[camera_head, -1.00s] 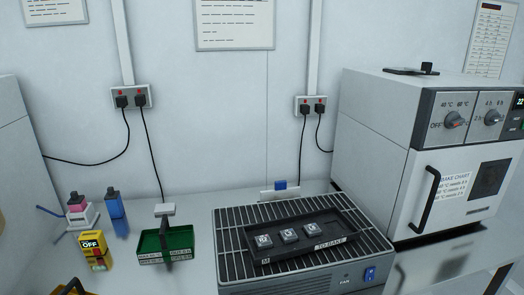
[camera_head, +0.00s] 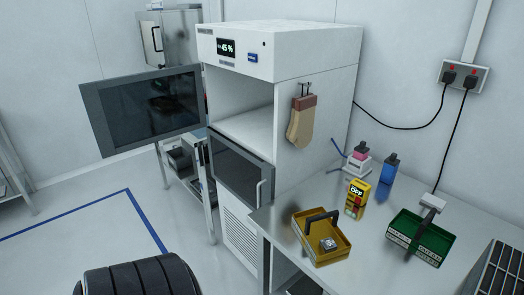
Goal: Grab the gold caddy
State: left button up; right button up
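The gold caddy (camera_head: 331,257) is a shallow yellow tray with a black arched handle (camera_head: 317,217). It sits upright near the left front edge of the steel bench. A small grey block (camera_head: 328,243) lies inside it. Neither of my grippers shows in this view.
A green caddy (camera_head: 420,244) stands to the right on the bench. A white cabinet (camera_head: 320,110) with open doors stands left of the bench.

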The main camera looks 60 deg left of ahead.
aim_at(313, 225)
jog(key=u, duration=1.25)
jog(key=j+z, duration=0.2)
jog(key=j, duration=0.55)
